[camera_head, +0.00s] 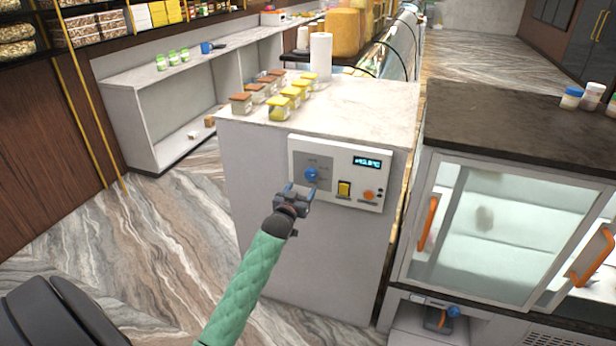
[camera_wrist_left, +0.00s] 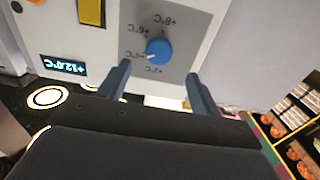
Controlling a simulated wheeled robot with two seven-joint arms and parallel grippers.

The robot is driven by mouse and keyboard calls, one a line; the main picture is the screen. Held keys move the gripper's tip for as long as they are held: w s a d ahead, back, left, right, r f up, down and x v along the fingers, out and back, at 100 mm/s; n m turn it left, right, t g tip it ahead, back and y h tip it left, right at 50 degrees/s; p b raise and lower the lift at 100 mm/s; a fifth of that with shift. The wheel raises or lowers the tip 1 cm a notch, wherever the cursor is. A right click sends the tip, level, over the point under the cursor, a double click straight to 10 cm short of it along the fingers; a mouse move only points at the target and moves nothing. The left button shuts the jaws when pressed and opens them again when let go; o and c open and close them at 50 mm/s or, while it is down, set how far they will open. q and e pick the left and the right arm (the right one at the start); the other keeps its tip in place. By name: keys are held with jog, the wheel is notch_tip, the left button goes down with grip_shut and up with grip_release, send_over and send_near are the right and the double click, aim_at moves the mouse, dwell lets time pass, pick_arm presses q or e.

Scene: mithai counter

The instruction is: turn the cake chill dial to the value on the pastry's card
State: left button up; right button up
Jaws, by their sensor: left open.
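The cake chill dial is a blue round knob (camera_head: 311,174) on a grey plate of the white control panel (camera_head: 341,204), on the front of the counter cabinet. In the left wrist view the knob (camera_wrist_left: 158,52) is upside down, ringed by temperature labels, +8 and +6 among them. Its white mark points toward the lower left, near a label too small to read surely. The panel's display (camera_wrist_left: 64,65) reads about +12.0°C. My left gripper (camera_head: 297,189) is open just in front of the knob; its fingers (camera_wrist_left: 158,72) flank it, contact unclear. I see no readable pastry card. My right gripper is not in view.
A yellow switch (camera_head: 344,189) and an orange button (camera_head: 369,194) sit beside the dial. Several small jars (camera_head: 279,108) and a paper roll (camera_head: 320,57) stand on the countertop. A glass-fronted case (camera_head: 506,220) with orange handles is at right. The floor at left is clear.

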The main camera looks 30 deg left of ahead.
aim_at(310, 177)
pick_arm(q)
jog(key=p+x, duration=0.2)
jog(key=x, duration=0.4)
jog(key=shift+d+r+p, duration=0.1)
jog(key=shift+p, duration=0.2)
jog(key=shift+w+a, duration=0.2)
jog(key=shift+w, duration=0.5)
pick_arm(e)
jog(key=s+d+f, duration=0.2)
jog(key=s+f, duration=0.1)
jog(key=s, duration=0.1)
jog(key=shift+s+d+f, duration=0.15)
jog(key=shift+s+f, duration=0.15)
pick_arm(q)
jog(key=c, duration=1)
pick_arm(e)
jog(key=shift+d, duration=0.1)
